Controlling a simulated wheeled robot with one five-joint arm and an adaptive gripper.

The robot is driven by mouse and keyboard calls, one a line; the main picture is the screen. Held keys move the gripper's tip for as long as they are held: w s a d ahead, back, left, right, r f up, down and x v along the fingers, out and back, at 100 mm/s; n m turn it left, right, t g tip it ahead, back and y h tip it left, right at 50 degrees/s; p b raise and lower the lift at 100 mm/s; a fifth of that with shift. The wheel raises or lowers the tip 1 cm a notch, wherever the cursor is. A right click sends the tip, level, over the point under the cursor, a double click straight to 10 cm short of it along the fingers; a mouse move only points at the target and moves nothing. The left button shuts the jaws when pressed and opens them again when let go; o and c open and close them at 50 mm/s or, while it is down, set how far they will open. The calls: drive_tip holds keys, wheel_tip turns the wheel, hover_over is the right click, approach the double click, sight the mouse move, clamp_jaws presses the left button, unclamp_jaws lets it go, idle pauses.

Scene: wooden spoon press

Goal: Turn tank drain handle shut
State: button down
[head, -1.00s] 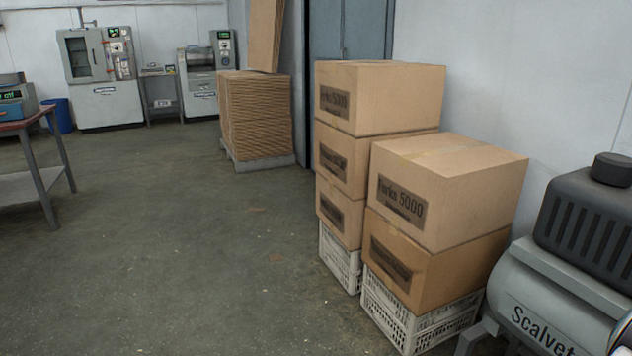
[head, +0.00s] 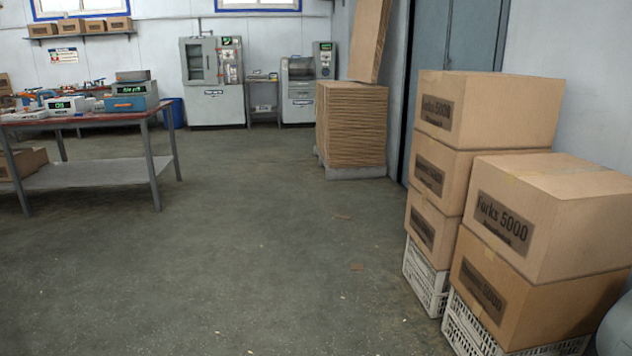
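The tank is only partly in view: a small piece of a grey rounded body (head: 614,328) shows at the bottom right corner, cut off by the frame. No drain handle shows. My gripper is not in the head view.
Stacked cardboard boxes (head: 552,218) on white crates (head: 466,328) stand at the right, next to the tank. A flat cardboard pile (head: 352,122) on a pallet stands behind. A red-topped workbench (head: 105,116) is at the left. Grey machines (head: 213,80) line the back wall. The middle floor is clear.

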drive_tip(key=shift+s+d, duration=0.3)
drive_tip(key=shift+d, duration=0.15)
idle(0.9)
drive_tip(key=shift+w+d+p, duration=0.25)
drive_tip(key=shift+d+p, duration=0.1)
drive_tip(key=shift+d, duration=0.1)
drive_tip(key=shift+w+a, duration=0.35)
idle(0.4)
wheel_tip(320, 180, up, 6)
drive_tip(key=p, duration=0.4)
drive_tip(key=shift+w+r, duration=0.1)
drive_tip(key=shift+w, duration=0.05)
